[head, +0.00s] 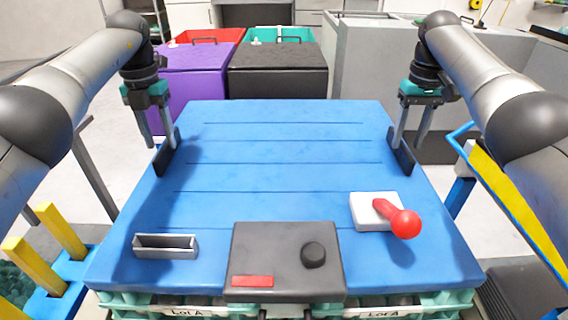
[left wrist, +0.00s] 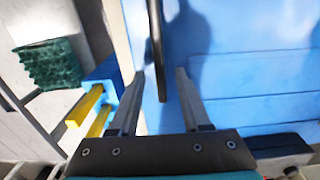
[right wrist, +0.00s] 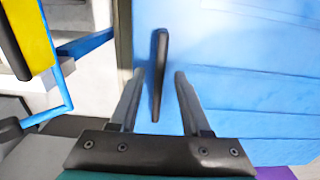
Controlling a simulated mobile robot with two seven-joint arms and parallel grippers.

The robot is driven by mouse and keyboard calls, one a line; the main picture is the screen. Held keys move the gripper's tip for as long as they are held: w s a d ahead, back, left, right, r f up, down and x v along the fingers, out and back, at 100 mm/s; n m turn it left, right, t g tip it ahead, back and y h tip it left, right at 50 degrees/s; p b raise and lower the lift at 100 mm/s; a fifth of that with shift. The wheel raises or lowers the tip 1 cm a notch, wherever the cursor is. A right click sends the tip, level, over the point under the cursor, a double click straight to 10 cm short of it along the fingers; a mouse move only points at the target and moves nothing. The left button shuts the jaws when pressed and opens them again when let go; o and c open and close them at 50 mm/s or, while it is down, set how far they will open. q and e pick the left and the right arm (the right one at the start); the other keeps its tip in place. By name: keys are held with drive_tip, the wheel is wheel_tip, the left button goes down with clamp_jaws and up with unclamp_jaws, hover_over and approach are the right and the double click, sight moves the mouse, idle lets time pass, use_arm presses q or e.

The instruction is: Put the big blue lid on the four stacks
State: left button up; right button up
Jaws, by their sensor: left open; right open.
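The big blue lid (head: 280,165) lies flat over the teal trays (head: 130,300) whose near sides show under its front edge. The stacks below are mostly hidden. A dark upright handle (head: 166,152) is at the lid's left side and another dark handle (head: 401,152) at its right side. My left gripper (head: 162,138) is open, with the left handle (left wrist: 157,50) between its fingers in the left wrist view. My right gripper (head: 411,138) is open, with the right handle (right wrist: 159,75) between its fingers in the right wrist view. Both grippers are empty.
At the near edge are a dark grey box (head: 285,252) with a knob, a metal holder (head: 165,246) and a white block (head: 371,212) with a red ball stick (head: 403,221). Purple (head: 195,75) and black (head: 278,72) bins stand behind. Blue-yellow frames (head: 60,235) flank the lid.

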sight(163, 147)
use_arm(q)
drive_tip(key=shift+r+p, duration=13.1)
drive_tip(key=shift+r, duration=0.35)
use_arm(e)
drive_tip(key=shift+r, duration=13.4)
use_arm(q)
wheel_tip(163, 147, down, 30)
drive_tip(key=b, duration=3)
use_arm(e)
wheel_tip(163, 147, down, 30)
drive_tip(key=shift+f, duration=0.1)
